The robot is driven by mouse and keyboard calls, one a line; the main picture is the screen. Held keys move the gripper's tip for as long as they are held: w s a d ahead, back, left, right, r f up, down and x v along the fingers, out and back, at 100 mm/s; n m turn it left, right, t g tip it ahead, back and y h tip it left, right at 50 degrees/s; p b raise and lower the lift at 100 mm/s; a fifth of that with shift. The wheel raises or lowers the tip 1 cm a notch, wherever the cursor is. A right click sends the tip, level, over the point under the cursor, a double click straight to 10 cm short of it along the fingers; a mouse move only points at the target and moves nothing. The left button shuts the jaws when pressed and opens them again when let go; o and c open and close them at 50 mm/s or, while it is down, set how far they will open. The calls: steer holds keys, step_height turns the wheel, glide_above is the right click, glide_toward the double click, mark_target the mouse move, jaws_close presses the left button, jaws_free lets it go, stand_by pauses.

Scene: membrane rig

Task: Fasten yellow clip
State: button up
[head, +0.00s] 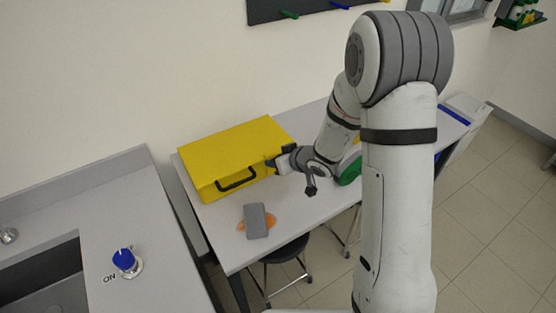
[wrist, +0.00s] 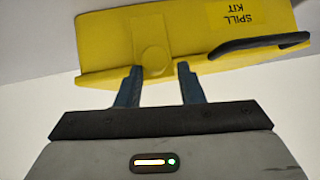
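A yellow case (head: 225,155) with a black handle lies closed on the table in the head view. In the wrist view the case (wrist: 105,40) carries the label SPILL KIT and the handle is at the right. A yellow rounded tab, which looks like the clip (wrist: 152,57), is on the case's near side, left of the handle. My gripper (wrist: 159,70) is open, its two dark fingers apart with the tips at the case's edge, one on each side of the tab. I cannot tell whether they touch it. In the head view my gripper (head: 273,162) is at the case's right end.
A grey block (head: 257,221) lies on an orange patch (head: 271,222) on the grey table (head: 215,230), in front of the case. A black stool (head: 290,250) stands by the table's front edge. At the left are a sink and a blue knob (head: 124,259) marked ON.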

steer(key=shift+o, duration=1.1)
steer(key=shift+w+a+r, duration=0.15)
steer(key=shift+w+r, duration=0.05)
steer(key=shift+r, duration=0.15)
steer(key=v, duration=0.7)
steer(key=shift+s+d, duration=0.35)
steer(key=shift+s, duration=0.2)
steer(key=shift+f, duration=0.1)
